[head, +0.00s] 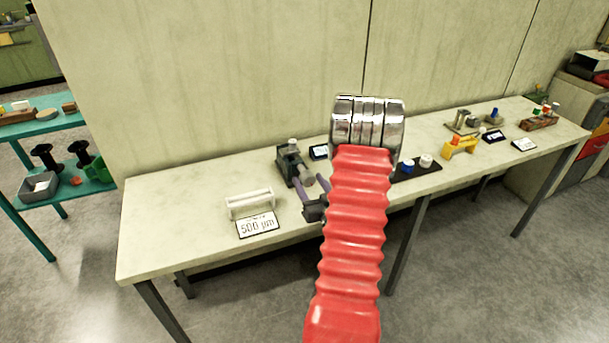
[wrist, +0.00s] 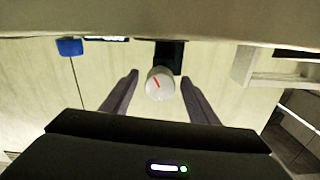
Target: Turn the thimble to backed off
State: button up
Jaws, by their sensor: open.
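The thimble (wrist: 160,85) is a pale grey round knob with a red line on its end face, seen between my fingers in the wrist view. The red line tilts a little from upright, its top to the left. In the head view the thimble (head: 308,179) points out from a dark green device (head: 290,162) on the bench. My gripper (head: 312,190) is open, with one purple-grey finger on each side of the thimble. In the wrist view my gripper (wrist: 160,88) shows gaps beside the thimble. My red arm hides part of the bench.
A white rack (head: 250,204) and a "500 µm" card (head: 257,226) lie left of the device on the pale bench (head: 160,215). A small dark display (head: 319,152) stands behind. A dark board (head: 418,172) with blue and white knobs lies to the right. The bench's left end is clear.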

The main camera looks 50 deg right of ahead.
aim_at(305, 174)
jog(key=shift+x, duration=2.2)
jog(key=shift+c, duration=0.6)
jog(key=c, duration=0.9)
